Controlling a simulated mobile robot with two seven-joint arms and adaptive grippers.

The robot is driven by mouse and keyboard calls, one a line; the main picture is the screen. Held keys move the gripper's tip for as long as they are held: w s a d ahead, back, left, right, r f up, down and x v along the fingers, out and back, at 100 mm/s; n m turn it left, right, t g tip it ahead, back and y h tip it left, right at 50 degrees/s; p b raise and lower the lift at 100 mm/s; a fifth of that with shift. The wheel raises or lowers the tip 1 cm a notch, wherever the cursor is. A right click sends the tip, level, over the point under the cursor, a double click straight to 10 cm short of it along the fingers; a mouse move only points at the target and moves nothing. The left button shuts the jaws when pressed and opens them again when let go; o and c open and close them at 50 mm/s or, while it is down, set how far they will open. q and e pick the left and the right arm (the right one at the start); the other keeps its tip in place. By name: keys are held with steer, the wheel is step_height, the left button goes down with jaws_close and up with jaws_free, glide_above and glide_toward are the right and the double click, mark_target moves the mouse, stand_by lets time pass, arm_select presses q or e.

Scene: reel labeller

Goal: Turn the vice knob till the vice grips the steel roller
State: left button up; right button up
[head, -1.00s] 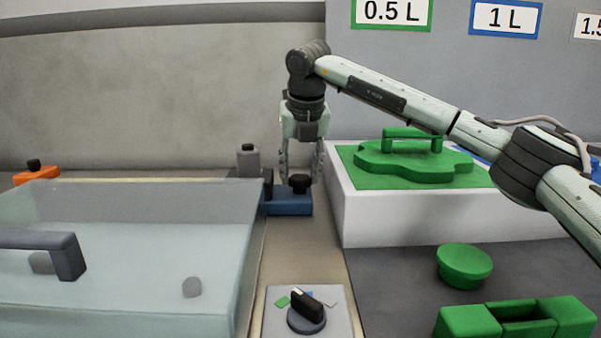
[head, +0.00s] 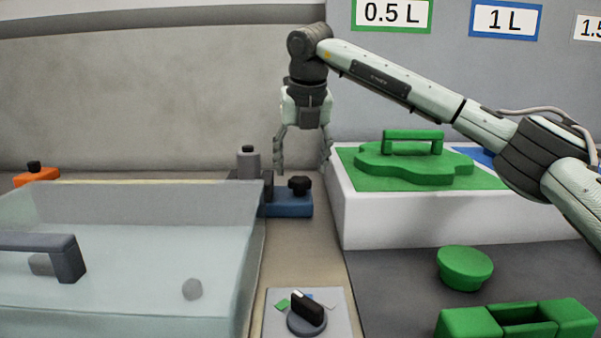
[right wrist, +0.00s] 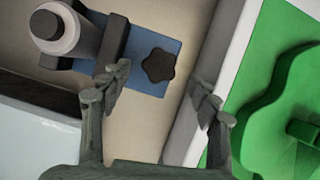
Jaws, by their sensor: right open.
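The vice (head: 290,206) has a blue base and stands behind the glass-walled tank, left of the white box. Its black lobed knob (head: 299,184) is on top at the right end; the right wrist view shows the knob (right wrist: 158,64) too. The grey steel roller (head: 248,160) stands upright at the vice's left end, with a dark jaw (right wrist: 112,42) close on its right. I cannot tell whether the jaws press on it. My right gripper (head: 303,166) points down, open and empty above the knob, its fingers apart from it on either side. My left gripper is out of view.
The white box (head: 400,220) with a green lid is close on the gripper's right. The tank (head: 130,215) is at the left, and a dial plate (head: 270,322) at the front. An orange block (head: 36,176) stands far left.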

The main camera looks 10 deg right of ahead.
steer(key=v, duration=0.9)
